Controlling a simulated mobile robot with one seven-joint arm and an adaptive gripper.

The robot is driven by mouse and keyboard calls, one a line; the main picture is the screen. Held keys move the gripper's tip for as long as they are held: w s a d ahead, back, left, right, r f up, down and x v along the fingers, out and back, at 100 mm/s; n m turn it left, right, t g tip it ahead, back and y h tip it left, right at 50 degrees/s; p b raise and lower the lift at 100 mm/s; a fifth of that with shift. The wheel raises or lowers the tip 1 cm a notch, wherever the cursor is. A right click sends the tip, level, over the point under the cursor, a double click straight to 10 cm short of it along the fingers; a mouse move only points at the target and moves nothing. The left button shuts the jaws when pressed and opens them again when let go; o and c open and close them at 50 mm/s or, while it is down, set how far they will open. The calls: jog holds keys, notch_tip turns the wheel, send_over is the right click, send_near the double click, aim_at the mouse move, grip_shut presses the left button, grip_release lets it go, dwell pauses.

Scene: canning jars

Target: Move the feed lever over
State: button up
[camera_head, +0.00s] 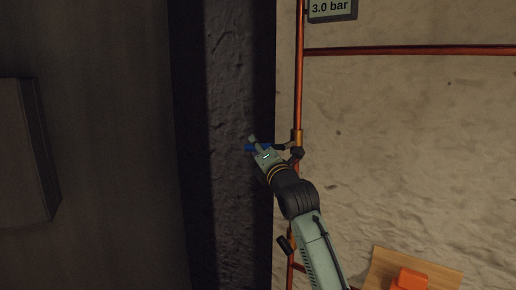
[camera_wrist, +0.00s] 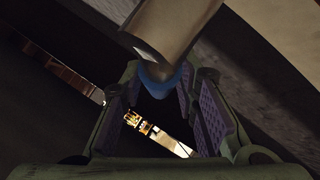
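A blue lever (camera_head: 256,148) juts left from the brass valve fitting (camera_head: 297,136) on the upright copper pipe in the head view. My gripper (camera_head: 260,149) is at this lever and covers part of it. In the wrist view the fingers of my gripper (camera_wrist: 162,98) stand apart, with the lever's blue part (camera_wrist: 160,82) between or just beyond their tips. I cannot tell whether the pads touch it. A brass fitting (camera_wrist: 142,125) shows farther off, through the gap between the fingers.
A lower dark handle (camera_head: 283,244) sits by the same pipe. A horizontal copper pipe (camera_head: 410,50) crosses the stone wall, below a "3.0 bar" display (camera_head: 332,9). An orange object (camera_head: 410,279) is on a wooden board (camera_head: 440,272) at bottom right. Left of the pipe is a dark recess.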

grip_shut()
dwell(0.4)
